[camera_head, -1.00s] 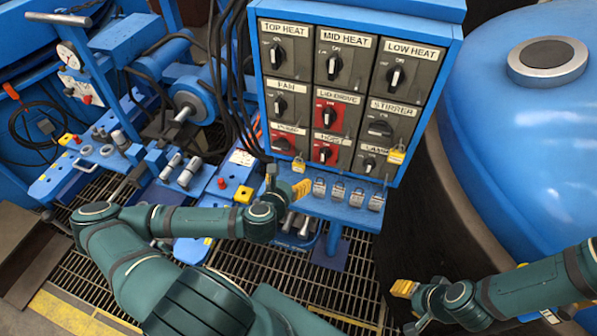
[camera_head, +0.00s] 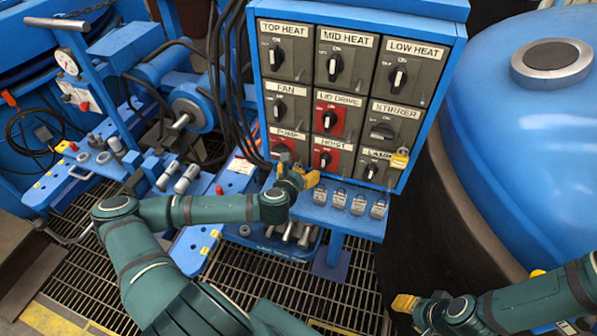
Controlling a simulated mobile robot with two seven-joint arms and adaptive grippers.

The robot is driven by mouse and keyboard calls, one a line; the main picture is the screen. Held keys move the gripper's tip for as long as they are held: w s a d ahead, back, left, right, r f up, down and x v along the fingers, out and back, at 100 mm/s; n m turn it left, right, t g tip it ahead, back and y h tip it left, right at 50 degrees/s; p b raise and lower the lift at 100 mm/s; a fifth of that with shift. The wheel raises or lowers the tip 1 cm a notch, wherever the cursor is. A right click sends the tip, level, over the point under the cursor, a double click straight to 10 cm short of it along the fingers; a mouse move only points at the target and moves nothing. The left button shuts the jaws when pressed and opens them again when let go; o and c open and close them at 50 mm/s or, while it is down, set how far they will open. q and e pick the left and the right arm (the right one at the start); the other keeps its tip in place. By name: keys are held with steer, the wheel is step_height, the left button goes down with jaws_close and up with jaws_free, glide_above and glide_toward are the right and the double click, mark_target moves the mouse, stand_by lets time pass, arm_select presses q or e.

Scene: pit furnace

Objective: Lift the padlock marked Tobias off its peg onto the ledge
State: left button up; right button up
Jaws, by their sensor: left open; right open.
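A yellow padlock (camera_head: 400,158) hangs at the lower right of the switch panel, beside the lamp switch. Several silver padlocks (camera_head: 357,206) stand in a row along the blue ledge (camera_head: 341,222) below the panel. No name on any padlock is readable. My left gripper (camera_head: 304,179) is open at the panel's lower left, just above the ledge's left end, below the pump switch. It covers the place below that switch, and a second yellow padlock cannot be made out there. My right gripper (camera_head: 404,303) is open and empty, low at right, away from the ledge.
The switch panel (camera_head: 350,105) with its labelled knobs rises above the ledge. A big blue furnace vessel (camera_head: 500,130) stands at right. Black cables (camera_head: 240,100) hang left of the panel. Open grating floor (camera_head: 275,275) lies below.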

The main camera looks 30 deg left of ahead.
arm_select(q)
jaws_close()
steer(key=shift+r+p, duration=0.45)
steer(key=shift+p, duration=0.15)
stand_by(0.5)
steer(key=shift+s, duration=0.1)
steer(key=shift+s+d, duration=0.1)
steer(key=shift+s, duration=0.25)
steer(key=shift+s+d, duration=0.2)
steer(key=shift+s, duration=0.65)
steer(key=shift+s+d, duration=0.2)
steer(key=shift+s, duration=0.6)
steer(key=shift+s, duration=0.35)
steer(key=shift+s+d, duration=0.2)
steer(key=shift+s, duration=0.25)
